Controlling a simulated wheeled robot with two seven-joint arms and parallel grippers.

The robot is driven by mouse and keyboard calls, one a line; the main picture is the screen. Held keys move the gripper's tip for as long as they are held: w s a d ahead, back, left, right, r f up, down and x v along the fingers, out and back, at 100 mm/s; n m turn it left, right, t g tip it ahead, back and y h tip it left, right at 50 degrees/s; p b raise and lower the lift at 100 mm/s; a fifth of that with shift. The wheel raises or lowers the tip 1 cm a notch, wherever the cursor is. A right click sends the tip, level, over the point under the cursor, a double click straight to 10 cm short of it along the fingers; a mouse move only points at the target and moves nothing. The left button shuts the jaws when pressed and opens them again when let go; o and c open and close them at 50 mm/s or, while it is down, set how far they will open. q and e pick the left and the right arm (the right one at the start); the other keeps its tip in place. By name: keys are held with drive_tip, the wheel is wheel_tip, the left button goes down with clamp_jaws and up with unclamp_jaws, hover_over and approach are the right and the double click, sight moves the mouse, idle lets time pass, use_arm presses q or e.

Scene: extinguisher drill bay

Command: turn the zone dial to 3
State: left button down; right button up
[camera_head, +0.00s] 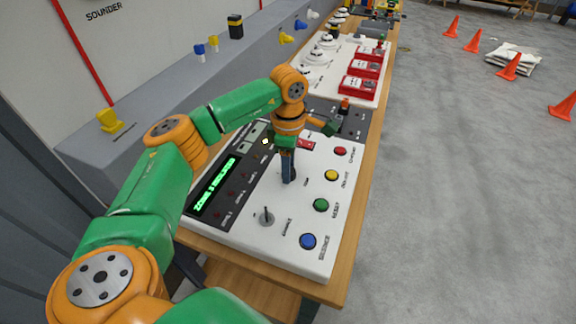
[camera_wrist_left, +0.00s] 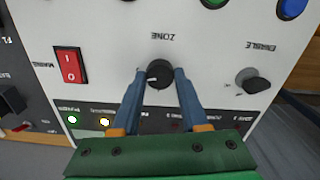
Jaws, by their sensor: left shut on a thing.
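The black zone dial (camera_wrist_left: 160,75) sits on the white panel (camera_head: 313,262) under the label ZONE, upside down in the left wrist view. Its white pointer mark faces left in that view; the numbers around it cannot be read. My left gripper (camera_wrist_left: 160,78) has one finger on each side of the dial and is shut on it. In the head view my left gripper (camera_head: 288,180) points down at the panel and mostly hides the dial. The green display (camera_head: 214,187) is lit with text starting ZONE; the rest is too small to be sure of. My right gripper is not in view.
Near the dial are a key switch (camera_head: 267,217), a red rocker switch (camera_wrist_left: 70,65) and blue (camera_head: 308,241), green (camera_head: 321,205), yellow (camera_head: 331,175) and red (camera_head: 340,151) buttons. Red call boxes (camera_head: 358,88) stand farther along the bench. Orange cones (camera_head: 508,67) stand on the open floor.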

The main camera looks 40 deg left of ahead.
use_arm(q)
drive_tip(key=shift+m, duration=0.8)
drive_tip(key=shift+c, duration=2.1)
unclamp_jaws()
wheel_tip(320, 180, up, 7)
drive_tip(key=shift+d+r+b, duration=0.1)
drive_tip(key=shift+b, duration=0.5)
